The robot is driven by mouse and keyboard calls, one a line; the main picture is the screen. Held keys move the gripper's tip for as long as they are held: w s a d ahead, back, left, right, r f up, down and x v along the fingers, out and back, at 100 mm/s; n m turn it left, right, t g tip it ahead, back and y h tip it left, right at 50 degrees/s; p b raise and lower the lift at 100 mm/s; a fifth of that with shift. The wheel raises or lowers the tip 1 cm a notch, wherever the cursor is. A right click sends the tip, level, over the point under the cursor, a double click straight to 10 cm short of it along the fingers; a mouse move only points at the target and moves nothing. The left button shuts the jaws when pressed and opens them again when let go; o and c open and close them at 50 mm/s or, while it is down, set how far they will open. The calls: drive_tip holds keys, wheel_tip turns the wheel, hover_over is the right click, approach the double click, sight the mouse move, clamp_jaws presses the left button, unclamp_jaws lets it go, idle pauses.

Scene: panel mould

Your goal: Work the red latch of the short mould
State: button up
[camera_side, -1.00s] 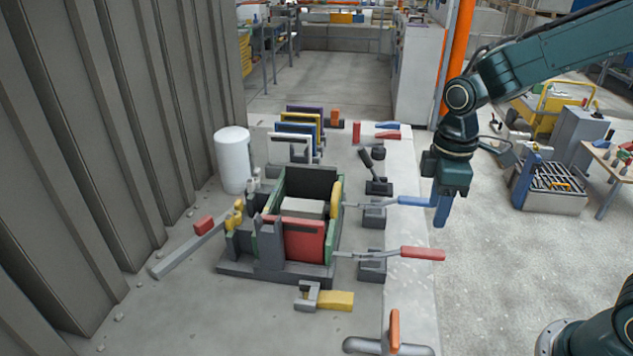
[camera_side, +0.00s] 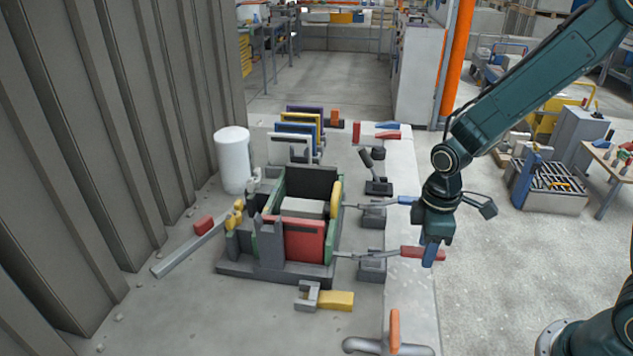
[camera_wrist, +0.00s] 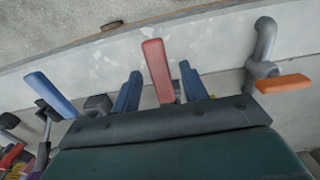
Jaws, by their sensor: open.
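The short mould (camera_side: 304,241) has a red front panel, green sides and a dark grey base. The red latch handle (camera_side: 411,251) reaches out to the right from its dark block beside the mould. In the wrist view the red handle (camera_wrist: 157,70) stands between my two blue fingers, with a gap on each side. My gripper (camera_side: 432,254) is open at the outer end of the red handle; its finger hides part of the handle in the side view. My gripper (camera_wrist: 158,90) also shows in the wrist view.
A blue-handled latch (camera_side: 405,200) lies just behind, partly hidden by my gripper. An orange-handled clamp (camera_side: 394,330) is at the front. A yellow block (camera_side: 336,300) lies before the mould. Coloured panels (camera_side: 300,128) stand behind it.

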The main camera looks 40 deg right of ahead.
sight(422, 251)
clamp_jaws()
drive_tip(key=shift+r, duration=0.15)
idle(0.4)
drive_tip(key=shift+w+a+r+g+h, duration=0.45)
drive_tip(key=shift+r+g+h, duration=0.25)
drive_tip(key=shift+g+h, duration=0.05)
drive_tip(key=shift+w+a+r+g+h, duration=0.4)
drive_tip(key=shift+a+r+g+h, duration=0.05)
drive_tip(key=shift+r+g+h, duration=0.3)
drive_tip(key=shift+w+a+r+g+h, duration=0.9)
drive_tip(key=shift+w+a+g+h, duration=0.05)
drive_tip(key=shift+g+h, duration=0.25)
drive_tip(key=shift+w+a+r, duration=0.1)
drive_tip(key=shift+w, duration=0.05)
unclamp_jaws()
